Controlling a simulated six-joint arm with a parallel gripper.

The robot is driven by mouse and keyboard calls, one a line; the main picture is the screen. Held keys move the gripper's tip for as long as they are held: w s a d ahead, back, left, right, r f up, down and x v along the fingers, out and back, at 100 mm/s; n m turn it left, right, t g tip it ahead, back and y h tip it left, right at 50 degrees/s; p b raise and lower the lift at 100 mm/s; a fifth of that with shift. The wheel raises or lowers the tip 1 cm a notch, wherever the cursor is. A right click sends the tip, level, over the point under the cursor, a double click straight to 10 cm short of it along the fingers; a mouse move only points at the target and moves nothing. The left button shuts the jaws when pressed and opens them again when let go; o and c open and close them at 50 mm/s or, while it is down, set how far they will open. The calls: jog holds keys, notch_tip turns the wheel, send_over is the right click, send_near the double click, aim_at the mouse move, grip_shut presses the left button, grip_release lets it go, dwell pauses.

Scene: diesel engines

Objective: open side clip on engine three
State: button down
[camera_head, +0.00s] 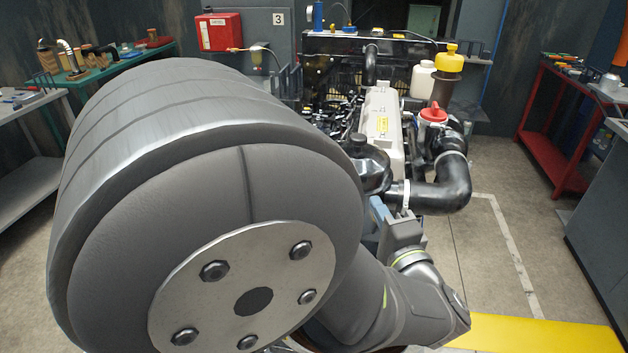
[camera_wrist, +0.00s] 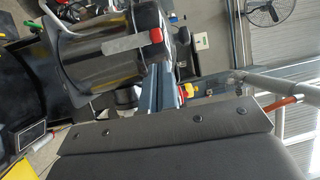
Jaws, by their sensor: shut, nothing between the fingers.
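Engine three (camera_head: 382,118), with a pale valve cover and black hoses, stands ahead in the head view. A pale clip (camera_head: 406,195) sits upright on the thick black hose (camera_head: 440,192) at its near end. In the wrist view, a grey strap-like clip (camera_wrist: 118,45) with a red end (camera_wrist: 157,36) lies along a dark cylinder (camera_wrist: 95,65). My gripper (camera_wrist: 161,68) is shut and empty, its blue-grey fingers pointing toward the red end; I cannot tell whether they touch. In the head view, my gripper (camera_head: 380,212) is just below and left of the pale clip, partly hidden by my arm.
A red box (camera_head: 219,32) hangs on the grey cabinet marked 3. A red tool cart (camera_head: 551,125) stands far right. Floor between is clear.

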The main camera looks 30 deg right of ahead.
jog(key=shift+x, duration=2.9)
jog(key=shift+s+a+f, duration=0.15)
jog(key=shift+s+a, duration=0.35)
jog(key=shift+a, duration=0.05)
jog(key=s+a+f+t, duration=0.1)
jog(key=s+a+f, duration=0.2)
jog(key=f, duration=0.1)
jog(key=shift+s+a+f+n, duration=0.15)
jog(key=shift+s+a+n, duration=0.05)
jog(key=shift+n, duration=0.2)
jog(key=s+d+f, duration=0.1)
jog(key=s+f, duration=0.4)
jog(key=f, duration=0.3)
jog(key=shift+f, duration=0.2)
